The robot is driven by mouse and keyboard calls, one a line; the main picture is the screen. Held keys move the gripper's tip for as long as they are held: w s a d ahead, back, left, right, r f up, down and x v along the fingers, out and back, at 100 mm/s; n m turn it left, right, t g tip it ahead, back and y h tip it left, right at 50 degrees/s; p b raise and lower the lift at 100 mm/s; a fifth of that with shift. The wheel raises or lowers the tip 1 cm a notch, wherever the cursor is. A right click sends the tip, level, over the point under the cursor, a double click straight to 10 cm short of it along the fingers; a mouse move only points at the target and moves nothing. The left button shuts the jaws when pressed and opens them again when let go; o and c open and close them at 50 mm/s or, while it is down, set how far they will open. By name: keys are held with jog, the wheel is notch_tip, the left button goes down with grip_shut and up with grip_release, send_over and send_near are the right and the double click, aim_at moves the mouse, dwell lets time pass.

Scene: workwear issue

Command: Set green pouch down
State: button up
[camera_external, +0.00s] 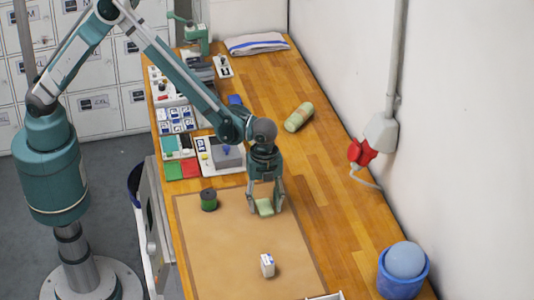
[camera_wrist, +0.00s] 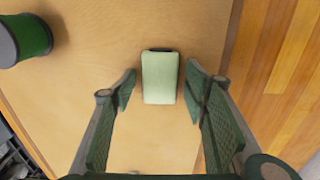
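The pale green pouch (camera_external: 264,207) lies on the brown mat (camera_external: 215,245), near the mat's right side. In the wrist view the pouch (camera_wrist: 160,78) is a light green rounded block with a dark strip at its top end. My gripper (camera_external: 265,211) is above it with its fingers pointing down, one on each side. In the wrist view my gripper (camera_wrist: 160,84) is open, and a gap shows between each finger and the pouch. The pouch's underside is hidden.
A green spool (camera_external: 208,200) stands left of the pouch on the mat, and a small white box (camera_external: 267,265) lies nearer the front. A pale green roll (camera_external: 299,116) lies farther back on the wooden bench. A blue tub (camera_external: 402,283) with a ball stands at front right.

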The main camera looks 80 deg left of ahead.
aim_at(264, 205)
jog(key=shift+r, duration=0.15)
notch_tip(264, 205, up, 12)
dwell(0.8)
dwell(0.6)
jog(key=s+a+r+n+t, duration=0.1)
jog(key=s+a+r+n, duration=0.25)
jog(key=a+r, duration=0.4)
jog(key=s+a+r+n+t+h, duration=0.15)
jog(key=s+a+r, duration=0.3)
jog(key=a, duration=0.55)
jog(key=s+a+r+n+t+y, duration=0.1)
jog(key=s+a+r+n, duration=0.2)
jog(key=a+r, duration=0.5)
jog(key=s+a+f+n+t, duration=0.1)
jog(key=s+a+n+t, duration=0.2)
jog(key=s+a+n, duration=0.7)
jog(key=s+a, duration=1)
jog(key=s, duration=0.3)
jog(key=shift+a+f+t, duration=0.25)
jog(key=shift+t, duration=0.1)
